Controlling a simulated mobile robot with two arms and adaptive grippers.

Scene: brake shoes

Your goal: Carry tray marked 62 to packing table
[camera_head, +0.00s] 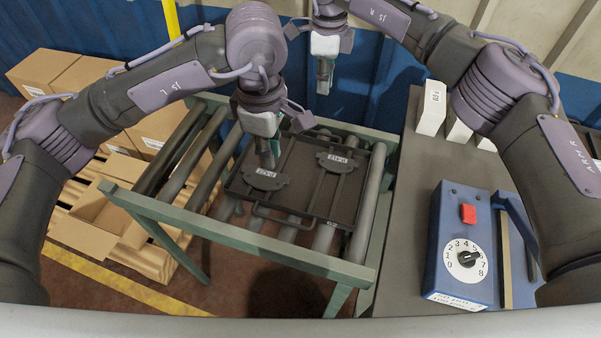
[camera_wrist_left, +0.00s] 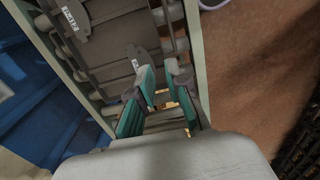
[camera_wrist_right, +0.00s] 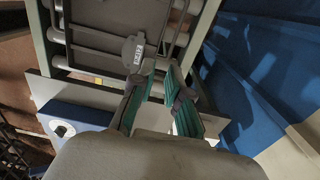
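A dark shallow tray (camera_head: 345,205) with a wire handle at its near side lies on the roller conveyor (camera_head: 240,243). Two dark labelled brake shoes (camera_head: 341,162) (camera_head: 266,180) rest in it. I cannot read a 62 on the tray. My left gripper (camera_head: 267,158) is above the tray's left part, near the left shoe; in the left wrist view its fingers (camera_wrist_left: 160,80) are apart and empty. My right gripper (camera_head: 323,82) is beyond the tray's far side; in the right wrist view its fingers (camera_wrist_right: 160,72) are apart and empty. No table is marked as the packing table.
A grey table (camera_head: 405,235) stands right of the conveyor, with a blue box with a dial (camera_head: 460,245) and several white cartons (camera_head: 432,108) on it. Cardboard boxes (camera_head: 85,80) stand on a wooden pallet (camera_head: 150,257) at left. A blue wall is behind.

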